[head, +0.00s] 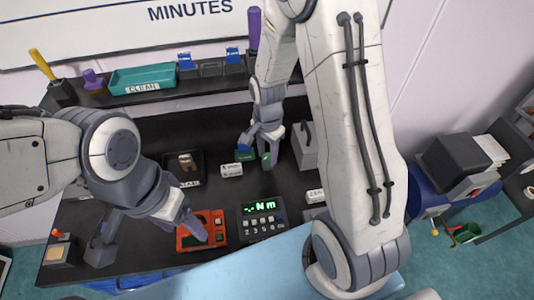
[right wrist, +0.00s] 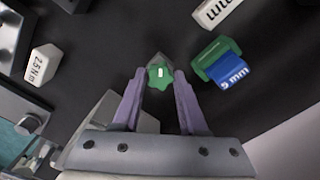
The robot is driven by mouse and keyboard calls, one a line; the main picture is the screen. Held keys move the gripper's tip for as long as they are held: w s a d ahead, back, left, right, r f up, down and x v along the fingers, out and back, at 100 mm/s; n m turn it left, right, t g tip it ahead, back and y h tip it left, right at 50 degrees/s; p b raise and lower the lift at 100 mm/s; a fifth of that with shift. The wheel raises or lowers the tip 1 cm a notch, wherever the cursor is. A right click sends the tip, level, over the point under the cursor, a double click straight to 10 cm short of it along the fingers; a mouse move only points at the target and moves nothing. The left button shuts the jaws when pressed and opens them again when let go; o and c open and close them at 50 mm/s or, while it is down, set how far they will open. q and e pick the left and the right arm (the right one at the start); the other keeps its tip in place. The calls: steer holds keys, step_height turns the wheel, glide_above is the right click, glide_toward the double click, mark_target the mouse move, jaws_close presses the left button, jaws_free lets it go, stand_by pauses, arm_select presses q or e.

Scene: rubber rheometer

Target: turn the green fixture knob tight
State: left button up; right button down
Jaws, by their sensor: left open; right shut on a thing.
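The green fixture knob (right wrist: 158,74) is lobed, with a small white mark on its top, and sits on a grey pointed piece. In the right wrist view it lies between the fingertips of my right gripper (right wrist: 160,80), which is shut on it. In the head view my right gripper (head: 267,143) reaches down at the middle of the bench, with the green knob (head: 266,160) partly hidden by its fingers. My left gripper (head: 188,224) is open over the red device at the front of the bench, apart from the knob.
A white "2.5 N m" block (right wrist: 42,65) lies left. The Nm display box (head: 262,215) and red device (head: 202,230) stand in front; a teal CLEAN tray (head: 143,79) is behind.

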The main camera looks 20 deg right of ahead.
steer(key=m, duration=0.4)
steer(key=shift+m, duration=0.3)
steer(key=shift+p, duration=0.3)
steer(key=m, duration=0.2)
steer(key=shift+r+m, duration=0.1)
steer(key=shift+m, duration=1.2)
steer(key=m+p, duration=0.1)
steer(key=m, duration=0.3)
steer(key=shift+m, duration=0.3)
